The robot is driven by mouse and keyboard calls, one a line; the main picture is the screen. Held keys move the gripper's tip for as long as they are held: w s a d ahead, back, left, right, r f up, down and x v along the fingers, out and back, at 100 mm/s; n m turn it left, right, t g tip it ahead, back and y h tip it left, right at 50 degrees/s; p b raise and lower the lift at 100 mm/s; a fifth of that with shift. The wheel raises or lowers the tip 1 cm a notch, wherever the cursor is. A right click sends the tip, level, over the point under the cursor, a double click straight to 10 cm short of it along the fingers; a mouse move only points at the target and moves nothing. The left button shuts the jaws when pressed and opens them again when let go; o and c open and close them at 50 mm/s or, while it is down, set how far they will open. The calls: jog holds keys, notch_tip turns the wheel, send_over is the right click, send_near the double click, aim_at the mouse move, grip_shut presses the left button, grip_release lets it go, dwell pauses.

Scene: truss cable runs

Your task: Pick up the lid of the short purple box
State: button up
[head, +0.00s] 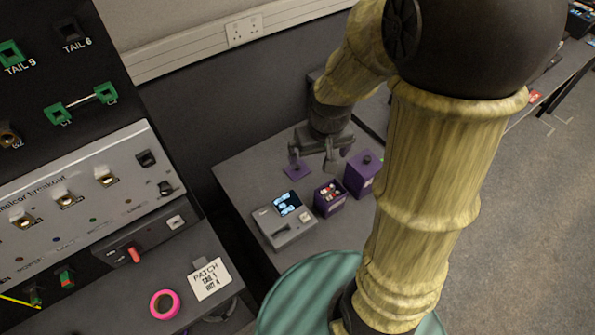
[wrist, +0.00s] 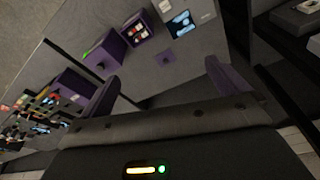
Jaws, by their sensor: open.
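The short purple box (head: 329,203) stands open on the grey table with small items inside; it also shows in the wrist view (wrist: 137,35). A flat purple lid (head: 298,170) with a small knob lies apart from it on the table. In the wrist view the lid (wrist: 166,57) lies beyond and between my fingers. My gripper (head: 313,160) is open and empty above the table near the lid, and its two purple-tipped fingers are spread wide in the wrist view (wrist: 163,85).
A taller closed purple box (head: 361,180) with a dark knob stands right of the short box. A grey device with a lit screen (head: 284,221) sits to the left. A dark wall is behind the table. A teal round surface (head: 300,295) is in front.

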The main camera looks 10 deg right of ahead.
jog(key=w+f+n+g+b, duration=0.1)
jog(key=w+f+b, duration=0.1)
jog(key=w+f, duration=0.65)
jog(key=n+g+b, duration=0.1)
jog(key=n+b, duration=0.2)
send_over(298, 167)
notch_tip(298, 167, down, 8)
jog(key=r, duration=0.1)
jog(key=shift+s+f, duration=0.2)
jog(key=shift+s, duration=0.1)
jog(key=shift+f, duration=0.1)
notch_tip(298, 167, down, 12)
jog(key=p, duration=0.3)
jog(key=shift+p, duration=0.35)
jog(key=shift+f, duration=0.1)
jog(key=shift+w+d+f+p, duration=0.1)
jog(key=shift+w+f+p, duration=0.1)
jog(key=shift+f+p, duration=0.8)
jog(key=shift+w+f+p, duration=0.2)
jog(key=shift+f+p, duration=0.15)
jog(key=shift+f, duration=1.2)
